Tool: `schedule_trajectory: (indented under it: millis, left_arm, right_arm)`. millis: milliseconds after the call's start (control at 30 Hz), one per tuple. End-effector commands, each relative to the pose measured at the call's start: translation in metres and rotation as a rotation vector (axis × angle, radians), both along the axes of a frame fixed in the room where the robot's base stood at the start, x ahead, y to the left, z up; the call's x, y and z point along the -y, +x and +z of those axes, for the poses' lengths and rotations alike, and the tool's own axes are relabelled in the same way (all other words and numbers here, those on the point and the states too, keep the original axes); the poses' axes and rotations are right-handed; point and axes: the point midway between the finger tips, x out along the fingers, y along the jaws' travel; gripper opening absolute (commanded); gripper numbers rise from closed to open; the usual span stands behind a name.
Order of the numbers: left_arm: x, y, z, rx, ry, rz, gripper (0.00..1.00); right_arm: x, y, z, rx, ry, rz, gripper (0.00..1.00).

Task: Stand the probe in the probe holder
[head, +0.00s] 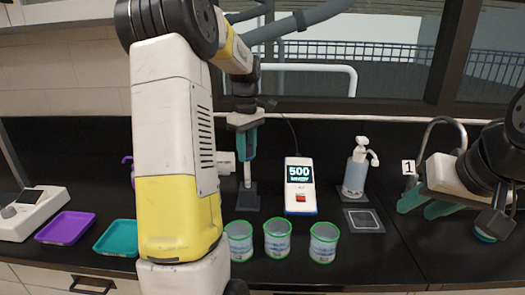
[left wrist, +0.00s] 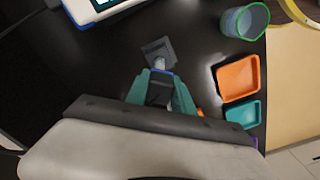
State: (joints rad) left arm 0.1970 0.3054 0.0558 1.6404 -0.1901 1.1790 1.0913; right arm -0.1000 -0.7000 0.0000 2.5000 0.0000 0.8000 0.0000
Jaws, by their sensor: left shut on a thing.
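My left gripper (head: 246,150) is shut on the probe, a dark piece between its green fingers that shows in the left wrist view (left wrist: 158,92). The fingers hide most of it in the head view. The probe holder (head: 247,196), a pale upright post on a dark square base, stands directly below the gripper. Its grey base (left wrist: 157,49) also shows just beyond the fingertips in the left wrist view. A blue band sits between fingertips and post; I cannot tell whether the probe is seated or just above. My right gripper (head: 425,207) is open and empty at the right.
A white meter (head: 300,186) reading 500 stands right of the holder. Green-rimmed cups (head: 277,239) line the front. A soap bottle (head: 355,172), a square pad (head: 363,220) and a tap (head: 440,125) are at the right. Purple (head: 65,228) and teal (head: 116,238) trays lie left.

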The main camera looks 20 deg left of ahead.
Motion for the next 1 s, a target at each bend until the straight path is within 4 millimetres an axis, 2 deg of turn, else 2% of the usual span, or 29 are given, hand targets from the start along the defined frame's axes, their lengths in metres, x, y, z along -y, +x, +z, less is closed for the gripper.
schedule_trajectory:
  millis: [1000]
  left_arm:
    - [0.000, 0.000, -0.049, -0.002, 0.000, 0.000, 0.00]
  right_arm:
    - [0.000, 0.000, 0.000, 0.000, 0.000, 0.000, 0.36]
